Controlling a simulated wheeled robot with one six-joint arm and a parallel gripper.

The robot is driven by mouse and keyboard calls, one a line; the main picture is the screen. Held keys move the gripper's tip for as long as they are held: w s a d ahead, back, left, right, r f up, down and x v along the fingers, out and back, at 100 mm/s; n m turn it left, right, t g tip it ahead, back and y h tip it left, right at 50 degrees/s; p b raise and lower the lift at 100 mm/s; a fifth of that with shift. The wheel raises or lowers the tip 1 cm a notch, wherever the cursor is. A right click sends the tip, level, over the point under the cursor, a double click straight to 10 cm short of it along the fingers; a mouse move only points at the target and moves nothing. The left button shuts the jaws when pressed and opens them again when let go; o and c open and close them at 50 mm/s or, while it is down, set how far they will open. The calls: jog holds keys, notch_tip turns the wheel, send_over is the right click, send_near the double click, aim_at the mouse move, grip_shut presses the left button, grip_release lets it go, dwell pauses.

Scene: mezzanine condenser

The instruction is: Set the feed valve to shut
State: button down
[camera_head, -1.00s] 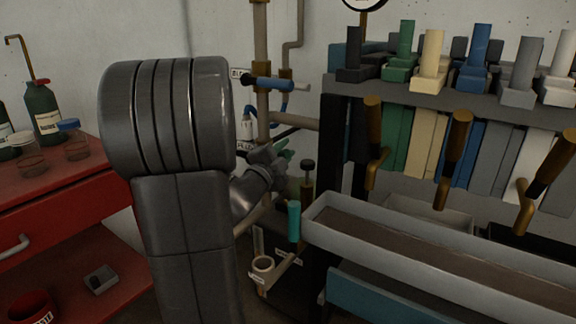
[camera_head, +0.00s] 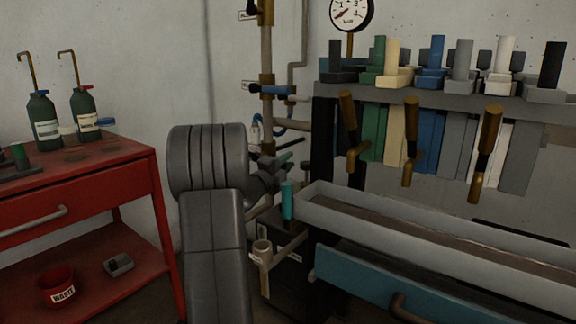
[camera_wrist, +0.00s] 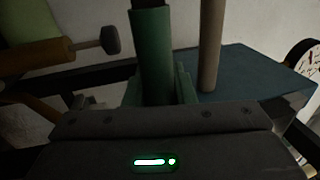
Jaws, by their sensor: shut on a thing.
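My gripper (camera_head: 272,178) is partly hidden behind my arm in the head view, low at the pipework. In the wrist view, my gripper (camera_wrist: 160,118) is shut on a green handle (camera_wrist: 151,55), which stands up from between the jaws. The labels are too small to read, so I cannot tell which valve is marked feed.
A red cart (camera_head: 75,190) with bottles stands at the left. A rack (camera_head: 430,97) with coloured slabs and brown handles, a long grey trough (camera_head: 420,225) and a teal drawer (camera_head: 375,282) fill the right. A pressure gauge (camera_head: 351,12) is above.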

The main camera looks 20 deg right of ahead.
jog(key=shift+f, duration=0.1)
jog(key=c, duration=1.2)
grip_release()
jog(key=p+v, duration=0.2)
jog(key=v, duration=1.1)
jog(key=shift+s+a, duration=0.2)
jog(key=shift+a, duration=0.05)
jog(key=shift+f, duration=0.1)
jog(key=b+x, duration=0.2)
jog(key=x, duration=1.1)
jog(key=shift+w+d, duration=0.25)
jog(key=shift+d, duration=0.05)
